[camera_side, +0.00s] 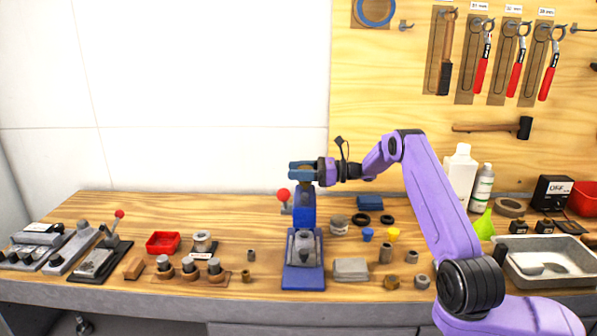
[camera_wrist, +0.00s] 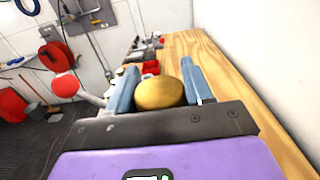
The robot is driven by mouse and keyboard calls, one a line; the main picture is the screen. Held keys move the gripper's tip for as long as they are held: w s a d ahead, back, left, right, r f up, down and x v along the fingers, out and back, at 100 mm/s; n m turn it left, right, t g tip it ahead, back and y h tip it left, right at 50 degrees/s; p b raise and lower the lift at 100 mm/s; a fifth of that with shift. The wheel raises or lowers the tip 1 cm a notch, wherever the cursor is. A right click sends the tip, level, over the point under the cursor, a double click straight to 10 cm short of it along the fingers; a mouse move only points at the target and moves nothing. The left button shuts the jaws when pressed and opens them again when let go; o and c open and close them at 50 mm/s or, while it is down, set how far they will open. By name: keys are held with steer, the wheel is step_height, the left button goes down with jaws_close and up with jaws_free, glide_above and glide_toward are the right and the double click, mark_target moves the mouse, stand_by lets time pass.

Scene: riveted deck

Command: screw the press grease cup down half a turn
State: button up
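The blue press (camera_side: 304,215) stands upright on the bench, with a red ball-ended lever (camera_side: 283,193) at its left; the red ball also shows in the wrist view (camera_wrist: 65,86). My gripper (camera_side: 302,172) is level at the top of the press, reaching in from the right. In the wrist view my gripper's blue fingers (camera_wrist: 160,88) stand on both sides of a rounded brass grease cup (camera_wrist: 160,95). The cup fills the space between them, and the fingers look shut on it. The cup's lower part is hidden by my gripper, and its thread does not show.
A grey block (camera_side: 351,269) and several small fittings lie right of the press. A red tray (camera_side: 163,242) and a wooden holder with round parts (camera_side: 190,275) are at left. White bottles (camera_side: 459,175) and a grey tray (camera_side: 545,262) stand at right.

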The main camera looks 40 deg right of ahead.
steer(key=shift+m+t+h, duration=0.4)
steer(key=shift+h, duration=0.1)
steer(key=m+t+h, duration=0.1)
steer(key=h, duration=0.1)
steer(key=m+t+h, duration=0.1)
steer(key=m+h, duration=0.1)
steer(key=h, duration=0.1)
steer(key=m+t+h, duration=0.2)
steer(key=shift+w+d, duration=0.2)
steer(key=shift+d, duration=0.15)
steer(key=shift+d+m+h, duration=0.2)
steer(key=shift+m+h, duration=1)
steer(key=shift+h, duration=0.6)
steer(key=shift+d+m+h, duration=0.2)
steer(key=shift+m+h, duration=1)
steer(key=shift+h, duration=0.6)
steer(key=shift+d+h, duration=0.1)
steer(key=shift+h, duration=0.2)
steer(key=shift+w+r, duration=0.1)
steer(key=o, duration=1)
steer(key=shift+c, duration=0.2)
